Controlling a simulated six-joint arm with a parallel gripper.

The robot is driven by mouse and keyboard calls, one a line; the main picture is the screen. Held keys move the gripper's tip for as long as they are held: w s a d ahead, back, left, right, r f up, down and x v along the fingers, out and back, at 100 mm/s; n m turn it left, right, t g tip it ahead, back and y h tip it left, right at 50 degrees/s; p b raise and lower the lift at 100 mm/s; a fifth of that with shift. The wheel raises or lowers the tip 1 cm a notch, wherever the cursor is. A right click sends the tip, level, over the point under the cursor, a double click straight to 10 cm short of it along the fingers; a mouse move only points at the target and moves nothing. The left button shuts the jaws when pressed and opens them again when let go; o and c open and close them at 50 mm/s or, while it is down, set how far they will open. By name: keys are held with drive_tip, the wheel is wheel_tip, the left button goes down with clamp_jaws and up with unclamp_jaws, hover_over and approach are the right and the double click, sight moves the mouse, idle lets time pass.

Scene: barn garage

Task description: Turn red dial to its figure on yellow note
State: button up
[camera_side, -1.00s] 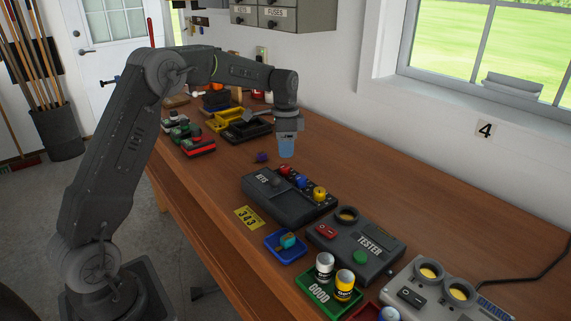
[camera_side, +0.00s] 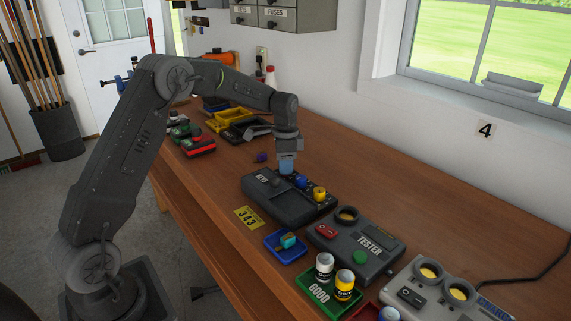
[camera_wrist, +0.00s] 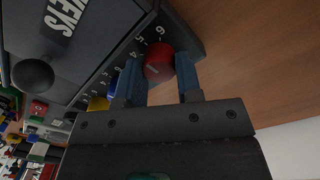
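The red dial (camera_wrist: 159,62) sits on the sloped face of the dark box labelled KEYS (camera_side: 266,201). In the wrist view the numbers 4, 5 and 6 are readable beside it, with a pale mark on its top. My gripper (camera_wrist: 161,75) has its blue fingers apart, one on each side of the red dial; I cannot tell whether they touch it. In the side view my gripper (camera_side: 287,167) hides the red dial. The yellow note (camera_side: 247,217) reads 343 and lies on the bench in front of the box.
The blue dial (camera_side: 301,181) and yellow dial (camera_side: 320,194) stand close beside the red one. The TESTER box (camera_side: 374,240), a blue tray (camera_side: 272,243) and a green GOOD tray (camera_side: 312,289) with cans are to the right. The bench behind the box is clear.

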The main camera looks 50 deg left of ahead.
drive_tip(key=shift+c, duration=0.7)
drive_tip(key=shift+n, duration=0.3)
drive_tip(key=n, duration=0.3)
drive_tip(key=shift+r+n, duration=0.1)
drive_tip(key=shift+n, duration=0.2)
drive_tip(key=n, duration=0.4)
drive_tip(key=shift+a+n, duration=0.1)
drive_tip(key=shift+n, duration=0.2)
drive_tip(key=n, duration=0.4)
drive_tip(key=shift+n+t, duration=0.3)
drive_tip(key=shift+n, duration=2.2)
drive_tip(key=shift+a, duration=0.1)
